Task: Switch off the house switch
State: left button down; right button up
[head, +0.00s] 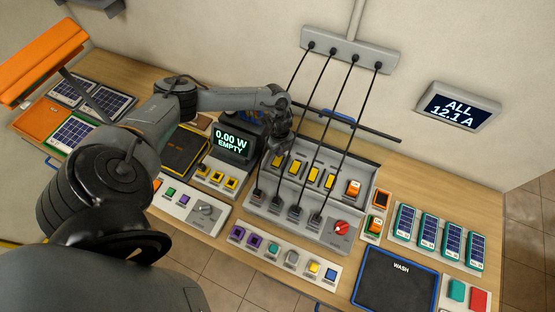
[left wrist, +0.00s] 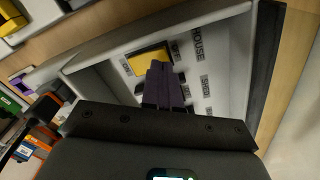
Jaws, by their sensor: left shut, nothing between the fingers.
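The sloped grey switch panel (head: 262,208) stands on the bench in the middle of the head view, with a row of yellow switches. My left gripper (head: 276,143) is above the upper left end of that row. In the left wrist view the gripper (left wrist: 165,85) is shut and empty, its dark fingertips just beside a yellow switch (left wrist: 150,57). The printed HOUSE label (left wrist: 198,44) is close to this switch and a SHED label (left wrist: 205,88) is farther along. The fingers hide part of the panel, and I cannot tell whether they touch the switch. My right gripper is not in view.
Black cables run from the wall socket bar (head: 352,53) down to the panel. A display (head: 232,143) reading 0.00 W EMPTY stands left of the panel. A wall display (head: 458,107) reads ALL 12.1 A. An orange switch (head: 352,188) and a red knob (head: 341,228) are on the right.

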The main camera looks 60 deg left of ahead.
pick_arm(q)
jog(key=shift+f+b, duration=0.7)
jog(key=shift+f, duration=0.3)
dwell(0.6)
jog(key=shift+r, duration=0.1)
notch_tip(320, 180, up, 7)
jog(key=p, duration=0.7)
dwell(0.4)
jog(key=shift+s, duration=0.1)
